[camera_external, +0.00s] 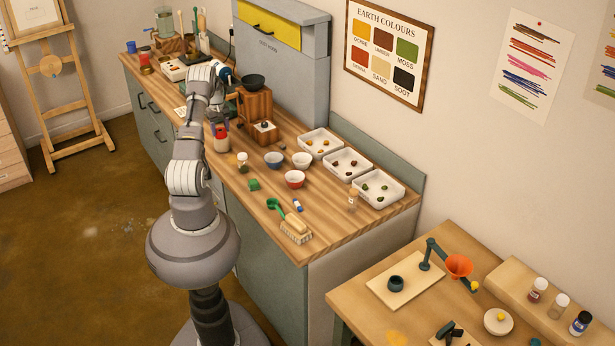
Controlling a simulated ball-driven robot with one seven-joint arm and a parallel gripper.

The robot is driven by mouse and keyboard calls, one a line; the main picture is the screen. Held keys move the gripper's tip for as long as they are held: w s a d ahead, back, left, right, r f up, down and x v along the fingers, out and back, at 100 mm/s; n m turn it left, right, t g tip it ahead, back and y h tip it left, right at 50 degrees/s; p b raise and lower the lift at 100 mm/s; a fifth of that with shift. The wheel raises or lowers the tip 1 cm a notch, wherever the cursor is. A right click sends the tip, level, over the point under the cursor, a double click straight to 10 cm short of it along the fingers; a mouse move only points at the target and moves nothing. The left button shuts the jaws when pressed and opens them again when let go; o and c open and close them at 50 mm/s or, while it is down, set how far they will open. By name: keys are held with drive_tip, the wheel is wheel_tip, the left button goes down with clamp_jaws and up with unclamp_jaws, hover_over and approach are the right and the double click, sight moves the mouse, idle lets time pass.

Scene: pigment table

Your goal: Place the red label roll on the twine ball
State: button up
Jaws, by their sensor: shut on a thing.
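My gripper (219,124) is over the left part of the wooden bench, pointing down. It is shut on a small red thing (221,133), which looks like the red label roll. Directly below the red thing is a pale, upright, rounded body (221,146). I cannot tell whether this is the twine ball or a jar, or whether the red thing touches it. No other thing can be clearly made out as the twine ball at this size.
A wooden mill (256,105) with a dark bowl stands close right of my gripper. The bench's front strip has some free room.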

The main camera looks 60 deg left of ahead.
sight(220, 130)
drive_tip(key=shift+f, duration=0.15)
drive_tip(key=o, duration=1.1)
drive_tip(key=shift+c, duration=0.2)
wheel_tip(220, 130, up, 12)
drive_tip(key=p, duration=0.2)
drive_tip(key=shift+r, duration=0.2)
